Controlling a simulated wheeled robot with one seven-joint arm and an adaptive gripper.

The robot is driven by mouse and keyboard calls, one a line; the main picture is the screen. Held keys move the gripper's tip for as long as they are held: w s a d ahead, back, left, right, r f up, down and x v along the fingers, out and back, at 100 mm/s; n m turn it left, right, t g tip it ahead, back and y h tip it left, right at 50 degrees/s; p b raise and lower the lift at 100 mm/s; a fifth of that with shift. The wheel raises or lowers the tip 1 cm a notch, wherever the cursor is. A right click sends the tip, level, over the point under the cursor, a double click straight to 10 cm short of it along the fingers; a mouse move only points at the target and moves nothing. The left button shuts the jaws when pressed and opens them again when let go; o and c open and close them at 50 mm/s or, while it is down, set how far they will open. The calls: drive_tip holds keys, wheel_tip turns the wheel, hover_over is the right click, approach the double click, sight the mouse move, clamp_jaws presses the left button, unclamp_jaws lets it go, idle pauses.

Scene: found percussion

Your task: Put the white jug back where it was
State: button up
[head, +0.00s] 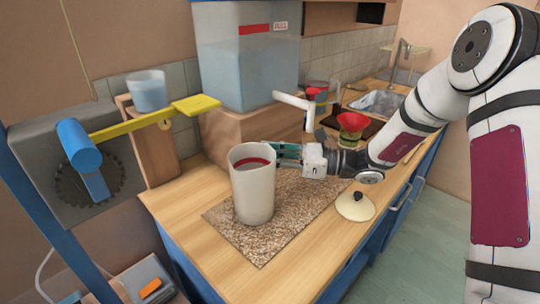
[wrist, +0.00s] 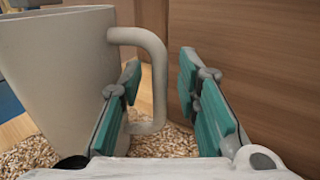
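The white jug (head: 253,195) stands upright on a speckled mat (head: 300,222) on the wooden counter. A red band shows inside its rim. My gripper (head: 284,155) is at the jug's right side, near the upper part, where it hides the handle in the head view. In the wrist view the jug (wrist: 60,75) fills the left, and its handle (wrist: 156,75) lies between the two teal fingers of my gripper (wrist: 160,78). The fingers are open, with a gap on each side of the handle's upright bar.
A large water tank (head: 248,65) on a wooden block (head: 250,130) stands close behind. A cream lid (head: 355,206) lies to the right, near the counter edge. A red funnel (head: 352,122) is further back.

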drive_tip(key=shift+r, duration=0.2)
drive_tip(key=v, duration=1.2)
drive_tip(key=shift+s, duration=0.1)
drive_tip(key=s+a+r+n+g+h, duration=0.2)
drive_tip(key=s+r+n+g+h, duration=0.15)
drive_tip(key=s+n, duration=0.45)
drive_tip(key=s+a+r+n+g+h, duration=0.25)
drive_tip(key=s+n+h, duration=0.2)
drive_tip(key=s, duration=0.75)
drive_tip(key=s+d+n+t+h, duration=0.4)
drive_tip(key=s+d+n+h, duration=0.4)
drive_tip(key=s+d, duration=0.3)
drive_tip(key=s+h, duration=0.1)
drive_tip(key=s, duration=0.3)
drive_tip(key=shift+r+h, duration=0.3)
drive_tip(key=shift+r, duration=0.1)
drive_tip(key=shift+r+p, duration=0.1)
drive_tip(key=shift+p, duration=0.2)
